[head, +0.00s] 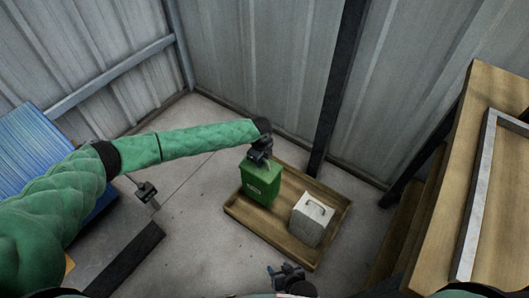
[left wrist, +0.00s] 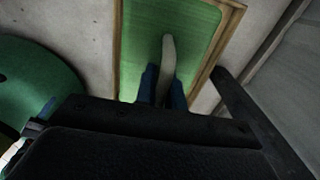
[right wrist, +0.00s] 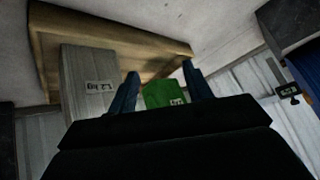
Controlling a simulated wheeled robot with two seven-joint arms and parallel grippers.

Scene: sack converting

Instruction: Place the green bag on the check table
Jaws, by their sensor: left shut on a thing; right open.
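The green bag (head: 260,187), upright and box-shaped with a pale label, is at the left part of a wooden tray (head: 287,240). My left gripper (head: 261,158) is above it, shut on its pale handle (left wrist: 168,60); the green bag top (left wrist: 140,45) fills much of the left wrist view. I cannot tell whether the bag's base touches the tray. My right gripper (head: 290,278) is open and empty, in front of the tray; in the right wrist view the green bag (right wrist: 163,95) shows beyond its fingers (right wrist: 162,82). No surface is clearly marked as the check table.
A whitish bag (head: 310,222) with a handle stands in the tray, right of the green bag. A wooden table (head: 440,240) with a metal frame (head: 474,200) is at the right. A blue ribbed stack (head: 40,150) is at the left. Metal walls and a dark post (head: 338,90) stand behind.

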